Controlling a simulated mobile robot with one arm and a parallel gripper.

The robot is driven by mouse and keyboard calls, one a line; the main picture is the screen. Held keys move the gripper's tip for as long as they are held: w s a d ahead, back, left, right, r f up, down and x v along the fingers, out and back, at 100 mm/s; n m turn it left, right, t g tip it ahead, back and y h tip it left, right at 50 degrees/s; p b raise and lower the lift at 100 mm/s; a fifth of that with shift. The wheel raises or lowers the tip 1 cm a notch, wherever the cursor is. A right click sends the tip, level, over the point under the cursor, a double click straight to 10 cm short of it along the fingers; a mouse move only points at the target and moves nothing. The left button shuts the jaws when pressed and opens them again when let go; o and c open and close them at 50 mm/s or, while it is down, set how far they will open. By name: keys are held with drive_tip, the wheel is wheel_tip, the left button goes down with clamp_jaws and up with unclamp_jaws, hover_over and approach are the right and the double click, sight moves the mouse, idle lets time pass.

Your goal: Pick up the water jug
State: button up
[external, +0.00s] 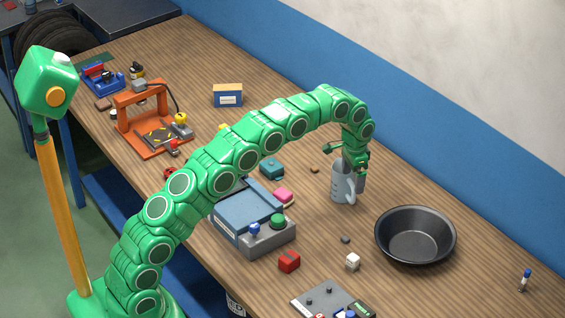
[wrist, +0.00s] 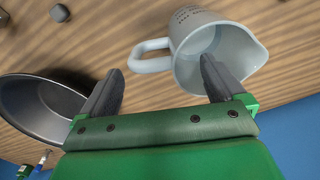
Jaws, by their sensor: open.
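The water jug (external: 341,186) is pale grey-blue with a side handle and a pouring lip. It stands upright on the wooden workbench, and its open mouth shows in the wrist view (wrist: 190,28). My gripper (external: 356,168) is at the jug's top and is open. In the wrist view my gripper's two fingers (wrist: 161,75) are spread wide. One finger overlaps the jug's mouth and appears to reach into it; the other is out beyond the handle. The handle lies between them, apart from the outer finger. How deep the inner finger reaches is unclear.
A black round pan (external: 415,235) stands right of the jug and close to the outer finger in the wrist view. A blue-grey box device (external: 248,213), a pink block (external: 283,196) and a teal block (external: 271,168) lie to the left. The blue wall (external: 430,135) is behind.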

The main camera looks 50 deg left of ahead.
sight(350, 191)
drive_tip(key=shift+s+d+f, duration=0.1)
drive_tip(key=shift+s+f, duration=0.1)
drive_tip(key=shift+f, duration=0.3)
drive_tip(key=shift+s+d+f, duration=0.1)
drive_tip(key=shift+s+f, duration=0.05)
drive_tip(key=shift+f, duration=0.3)
drive_tip(key=shift+s+f, duration=0.2)
drive_tip(key=shift+f, duration=1.6)
drive_tip(key=shift+c, duration=0.3)
drive_tip(key=c, duration=1.4)
